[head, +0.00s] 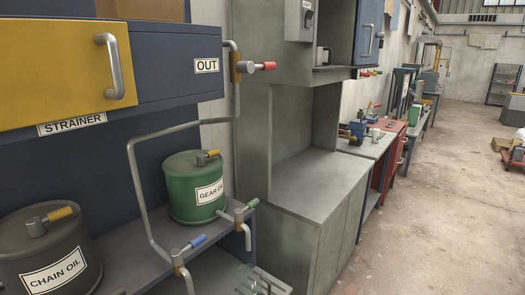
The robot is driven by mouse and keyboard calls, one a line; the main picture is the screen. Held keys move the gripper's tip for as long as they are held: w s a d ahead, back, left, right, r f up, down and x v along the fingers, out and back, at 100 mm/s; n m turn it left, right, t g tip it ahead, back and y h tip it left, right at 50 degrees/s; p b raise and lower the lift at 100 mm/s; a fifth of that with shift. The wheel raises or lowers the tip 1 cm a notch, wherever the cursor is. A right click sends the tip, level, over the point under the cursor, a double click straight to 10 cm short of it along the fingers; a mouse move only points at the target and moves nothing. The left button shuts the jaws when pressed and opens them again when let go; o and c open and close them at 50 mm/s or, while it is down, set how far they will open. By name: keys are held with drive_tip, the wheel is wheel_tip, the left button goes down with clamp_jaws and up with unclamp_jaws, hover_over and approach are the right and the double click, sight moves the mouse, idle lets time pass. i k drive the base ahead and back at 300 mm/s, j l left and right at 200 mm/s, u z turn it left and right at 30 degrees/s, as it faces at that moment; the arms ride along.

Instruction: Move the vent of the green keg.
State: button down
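The green keg (181,192) stands upright on the grey shelf at the left, with a white label reading GEAR OIL, cut off at its right end. Its vent (206,158) is a small grey fitting with a yellow-tipped lever on the lid, lying toward the right side of the lid. The lever points to the right and slightly up in the picture. A thin grey pipe passes to the left of the keg and above it. My gripper does not show in the head view.
A dark keg labelled CHAIN OIL (53,260) stands front left with a similar yellow-tipped vent. Blue (197,240) and green (252,203) tap handles sit on pipes before the green keg. A yellow STRAINER drawer (55,75) overhangs at left. Open floor (440,200) lies right.

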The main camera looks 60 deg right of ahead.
sight(201, 159)
drive_tip(key=z, duration=1.6)
drive_tip(key=l+u, duration=0.4)
drive_tip(key=l, duration=0.2)
